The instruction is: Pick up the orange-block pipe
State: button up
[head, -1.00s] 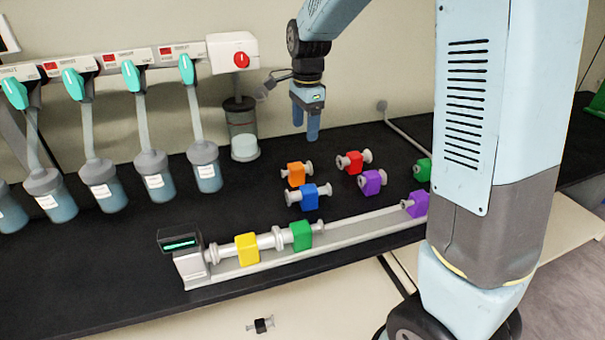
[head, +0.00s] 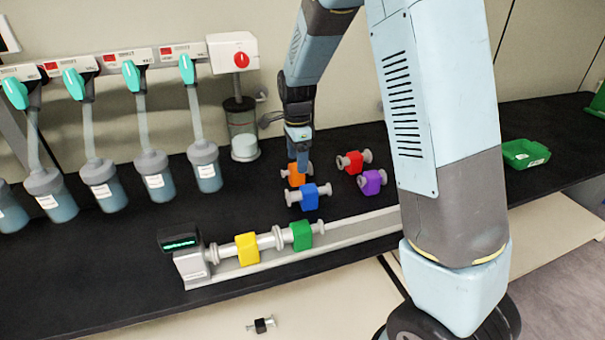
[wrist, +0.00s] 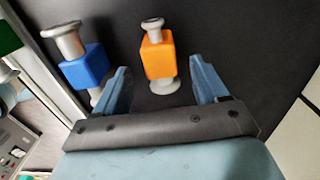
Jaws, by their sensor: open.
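The orange-block pipe (head: 293,180) lies on the black bench, an orange cube with grey flanged ends. In the wrist view the orange-block pipe (wrist: 158,58) appears ahead of and between my two blue fingers, apart from both. My gripper (head: 299,163) is open and empty, close above the orange block and partly covering it in the head view. In the wrist view my gripper (wrist: 159,82) has its left finger between the orange block and the blue-block pipe (wrist: 86,66). The blue-block pipe (head: 309,196) lies just in front of the orange one.
A red-block pipe (head: 354,162) and a purple-block pipe (head: 372,182) lie to the right. A rail (head: 262,262) in front bears yellow and green blocks. A glass jar (head: 242,134) stands behind left. A green tray (head: 525,153) sits at right.

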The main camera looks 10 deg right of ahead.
aim_at(296, 174)
jog(key=shift+w+f, duration=0.15)
jog(key=shift+f, duration=2.45)
jog(key=shift+c, duration=0.3)
jog(key=c, duration=1.1)
jog(key=shift+r, duration=0.15)
jog(key=shift+c, duration=0.2)
